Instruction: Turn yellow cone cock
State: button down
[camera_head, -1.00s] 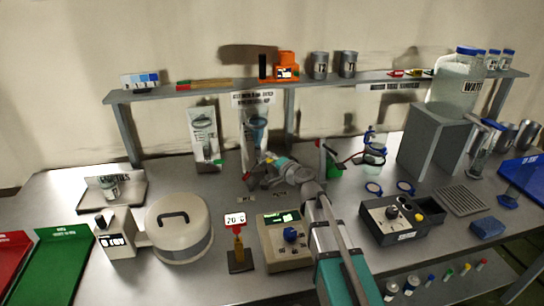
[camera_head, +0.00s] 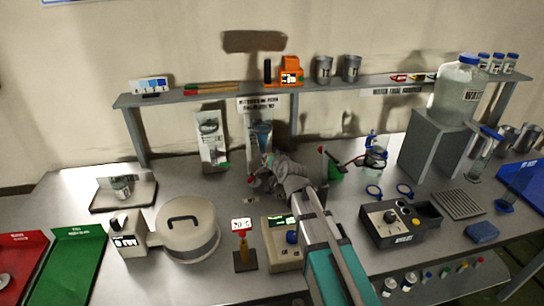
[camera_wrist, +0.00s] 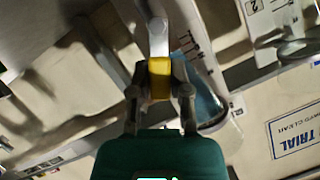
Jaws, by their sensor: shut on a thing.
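The yellow cone cock (camera_wrist: 160,79) shows in the wrist view as a yellow block between the two fingers of my gripper (camera_wrist: 159,92). The fingers are closed on it from both sides. A pale metal-looking piece runs up from it to the top of the picture. A clear tube with black marks and blue contents (camera_wrist: 205,85) is just to the right. In the head view my gripper (camera_head: 262,182) is at mid-table, in front of a white-backed stand with blue glassware (camera_head: 261,134). The cock itself is hidden there.
A round lidded pot (camera_head: 187,231) is to the left and a dark control box (camera_head: 400,222) to the right. A shelf (camera_head: 220,97) crosses behind. The table's left front is partly clear.

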jog(key=shift+s+a+r+n+h+p, duration=0.15)
jog(key=shift+a+n+h+p, duration=0.2)
jog(key=shift+n, duration=0.35)
jog(key=shift+s+a+f+n+h+p, duration=0.15)
jog(key=shift+a+n+h, duration=0.2)
jog(key=shift+n+h, duration=0.3)
jog(key=shift+r, duration=0.1)
jog(key=c, duration=0.6)
grip_release()
jog(key=shift+w, duration=0.1)
jog(key=shift+o, duration=0.2)
jog(key=shift+r, duration=0.1)
